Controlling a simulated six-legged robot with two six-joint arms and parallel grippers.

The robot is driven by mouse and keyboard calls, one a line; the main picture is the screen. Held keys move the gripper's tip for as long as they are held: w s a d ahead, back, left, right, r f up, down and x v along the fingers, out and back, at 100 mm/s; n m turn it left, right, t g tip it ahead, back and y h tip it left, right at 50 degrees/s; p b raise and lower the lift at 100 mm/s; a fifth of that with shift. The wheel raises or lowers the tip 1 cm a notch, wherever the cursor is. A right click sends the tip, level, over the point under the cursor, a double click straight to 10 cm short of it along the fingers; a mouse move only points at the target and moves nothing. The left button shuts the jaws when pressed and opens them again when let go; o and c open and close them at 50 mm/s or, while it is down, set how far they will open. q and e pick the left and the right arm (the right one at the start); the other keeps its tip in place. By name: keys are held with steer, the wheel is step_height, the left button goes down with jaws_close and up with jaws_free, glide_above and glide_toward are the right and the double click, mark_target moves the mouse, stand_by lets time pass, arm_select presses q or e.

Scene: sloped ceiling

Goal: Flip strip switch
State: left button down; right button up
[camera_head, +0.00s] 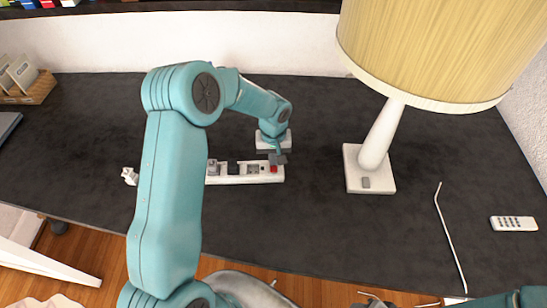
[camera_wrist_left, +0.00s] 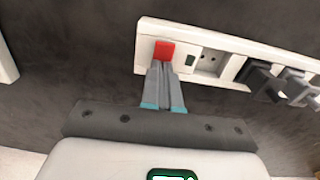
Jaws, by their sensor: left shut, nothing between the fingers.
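A white power strip (camera_head: 230,179) lies on the dark desk, partly hidden behind my left arm. In the left wrist view the strip (camera_wrist_left: 222,42) runs from upper left to right. Its red switch (camera_wrist_left: 164,51) sits at the strip's left end there; in the head view the red switch (camera_head: 274,169) is at the right end. My left gripper (camera_wrist_left: 161,66) is shut and empty, its fingertips right at the lower edge of the red switch. I cannot tell whether they touch it. In the head view the left gripper (camera_head: 277,158) is just beyond the strip's right end.
A lamp with a white base (camera_head: 370,170) stands to the right. A white cable (camera_head: 451,238) and a remote (camera_head: 514,223) lie further right. A wooden holder (camera_head: 30,90) is at the far left. The back middle is clear.

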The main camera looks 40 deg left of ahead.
arm_select(q)
steer(key=shift+s+d+f+b, duration=0.3)
steer(key=shift+s+d+f, duration=0.1)
steer(key=shift+s, duration=0.15)
steer(key=shift+s+d+r, duration=0.2)
steer(key=shift+r, duration=0.05)
steer(key=shift+w+a+r, duration=0.1)
steer(key=shift+r, duration=0.1)
step_height(320, 180, up, 5)
steer(key=p, duration=0.2)
steer(key=shift+w+f+p, duration=0.1)
steer(key=shift+f+p, duration=0.05)
steer(key=shift+p, duration=0.25)
steer(key=shift+r+b, duration=0.75)
steer(key=shift+r, duration=0.05)
step_height(320, 180, up, 7)
glide_above(275, 168)
steer(key=shift+a+r+b, duration=0.2)
steer(key=shift+b, duration=0.3)
arm_select(e)
steer(key=shift+d+f, duration=0.25)
steer(key=shift+f, duration=0.1)
